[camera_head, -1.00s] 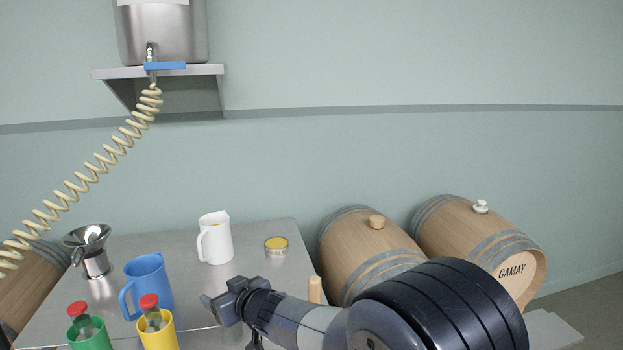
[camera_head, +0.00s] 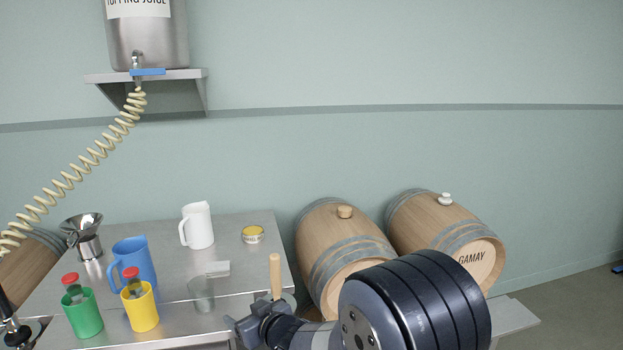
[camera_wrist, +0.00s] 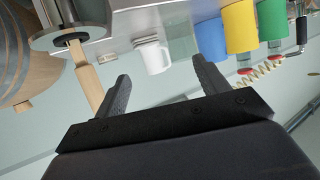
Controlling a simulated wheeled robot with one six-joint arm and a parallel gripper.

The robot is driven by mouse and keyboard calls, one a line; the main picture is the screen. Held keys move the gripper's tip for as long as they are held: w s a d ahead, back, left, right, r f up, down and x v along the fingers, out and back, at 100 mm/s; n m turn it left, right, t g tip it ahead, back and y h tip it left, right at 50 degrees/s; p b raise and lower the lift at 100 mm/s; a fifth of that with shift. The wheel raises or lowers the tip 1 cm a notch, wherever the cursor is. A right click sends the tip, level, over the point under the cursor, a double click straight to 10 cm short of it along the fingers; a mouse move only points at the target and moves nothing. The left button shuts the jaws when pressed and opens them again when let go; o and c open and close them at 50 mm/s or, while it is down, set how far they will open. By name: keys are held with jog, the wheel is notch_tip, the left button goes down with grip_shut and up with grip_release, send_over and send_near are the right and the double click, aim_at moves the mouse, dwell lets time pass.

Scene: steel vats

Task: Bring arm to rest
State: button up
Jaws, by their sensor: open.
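My arm reaches in from the bottom of the head view. My gripper (camera_head: 232,326) is low, at the front edge of the steel table (camera_head: 235,288). In the wrist view my gripper (camera_wrist: 160,76) has its two black fingers spread, with nothing held between them. A white jug (camera_wrist: 152,55) shows in the gap, further off. A wooden handle (camera_wrist: 88,82) runs close beside the left finger in that view; whether they touch I cannot tell. The handle stands upright in the head view (camera_head: 275,276), just right of the gripper.
Barrels (camera_head: 345,255) stand at right. A coiled hose (camera_head: 70,178) hangs at left.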

jog(key=s+d+f+m+t+h+p, duration=0.1)
jog(key=s+d+f+m+h, duration=0.1)
jog(key=d, duration=0.7)
jog(key=s+d+f+m+t+h+p, duration=0.1)
jog(key=s+d+f+m+h+p, duration=0.1)
jog(key=d+f, duration=0.4)
jog(key=s+d+f+m+t+h+p, duration=0.1)
jog(key=s+d+f+m+h+p, duration=0.1)
jog(key=d, duration=1.2)
jog(key=shift+s+d+f+m+t+h, duration=0.15)
jog(key=shift+s+f+m+t+h, duration=0.15)
jog(key=shift+s+f+m+h, duration=1)
jog(key=shift+w+r+n, duration=0.3)
jog(key=shift+w+r, duration=0.05)
